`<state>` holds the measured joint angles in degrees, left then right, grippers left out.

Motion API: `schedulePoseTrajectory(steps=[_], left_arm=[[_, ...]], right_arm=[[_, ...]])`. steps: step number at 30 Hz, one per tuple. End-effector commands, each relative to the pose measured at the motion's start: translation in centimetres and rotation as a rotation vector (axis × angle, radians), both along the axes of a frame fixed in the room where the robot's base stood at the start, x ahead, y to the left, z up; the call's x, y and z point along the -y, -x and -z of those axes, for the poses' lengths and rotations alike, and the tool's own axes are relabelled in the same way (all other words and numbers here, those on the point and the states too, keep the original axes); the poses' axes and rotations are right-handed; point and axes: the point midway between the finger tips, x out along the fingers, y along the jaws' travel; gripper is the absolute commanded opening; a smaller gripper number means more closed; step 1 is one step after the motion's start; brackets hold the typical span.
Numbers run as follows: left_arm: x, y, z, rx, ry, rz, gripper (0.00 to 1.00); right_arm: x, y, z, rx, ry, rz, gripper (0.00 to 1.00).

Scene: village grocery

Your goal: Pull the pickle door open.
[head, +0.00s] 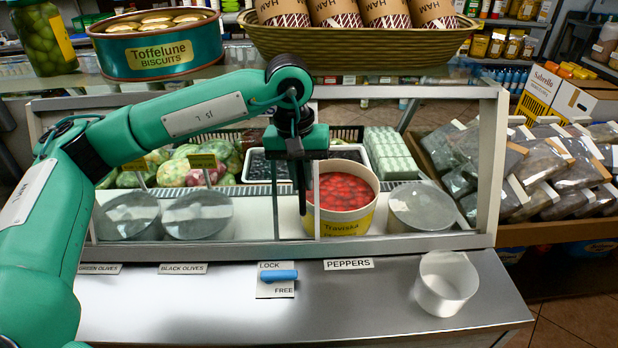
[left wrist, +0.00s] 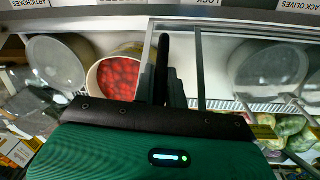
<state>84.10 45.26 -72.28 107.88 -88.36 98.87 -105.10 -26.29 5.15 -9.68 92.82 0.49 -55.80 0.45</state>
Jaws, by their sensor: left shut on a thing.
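The pickle door (head: 317,130) is a glass pane with a pale upright edge at the front of the display case. My left gripper (head: 303,205) reaches down in front of it, its dark fingers shut at that upright edge; the exact part gripped is hidden. In the left wrist view, the fingers (left wrist: 165,65) stand between two upright frame edges. Behind the glass is a tub of red peppers (head: 347,190), partly covered by the upright edge. I cannot tell how far the door is open. A blue lock handle (head: 278,274) lies between "LOCK" and "FREE". My right gripper is out of view.
Lidded tubs stand in the case at left (head: 197,215) and right (head: 421,206). A white empty tub (head: 445,285) stands on the steel counter (head: 370,305). A biscuit tin (head: 158,45) and a basket of ham packs (head: 358,42) sit on top. The counter's middle is mostly clear.

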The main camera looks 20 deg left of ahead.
Motion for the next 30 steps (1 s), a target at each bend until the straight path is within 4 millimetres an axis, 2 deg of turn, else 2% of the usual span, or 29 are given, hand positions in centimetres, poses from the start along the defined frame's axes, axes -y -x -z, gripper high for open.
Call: schedulePoseTrajectory(steps=[8, 9, 12, 23, 26, 30], left_arm=[[0.0, 0.0, -0.1, 0.001, 0.0, -0.001, 0.0], [0.0, 0.0, -0.1, 0.001, 0.0, -0.001, 0.18], [0.0, 0.0, -0.1, 0.001, 0.0, -0.001, 0.34], [0.0, -0.1, -0.6, 0.002, 0.0, -0.001, 0.34], [-0.1, 0.0, -1.9, 0.003, 0.0, 0.0, 0.34], [-0.4, 0.0, -4.9, 0.004, 0.0, 0.0, 0.34]], right_arm=[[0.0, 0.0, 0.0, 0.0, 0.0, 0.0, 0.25], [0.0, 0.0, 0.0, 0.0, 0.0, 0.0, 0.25], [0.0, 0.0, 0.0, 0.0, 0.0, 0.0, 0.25], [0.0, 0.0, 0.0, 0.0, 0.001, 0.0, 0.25], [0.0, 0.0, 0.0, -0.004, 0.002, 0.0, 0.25], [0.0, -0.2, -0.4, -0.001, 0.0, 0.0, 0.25]])
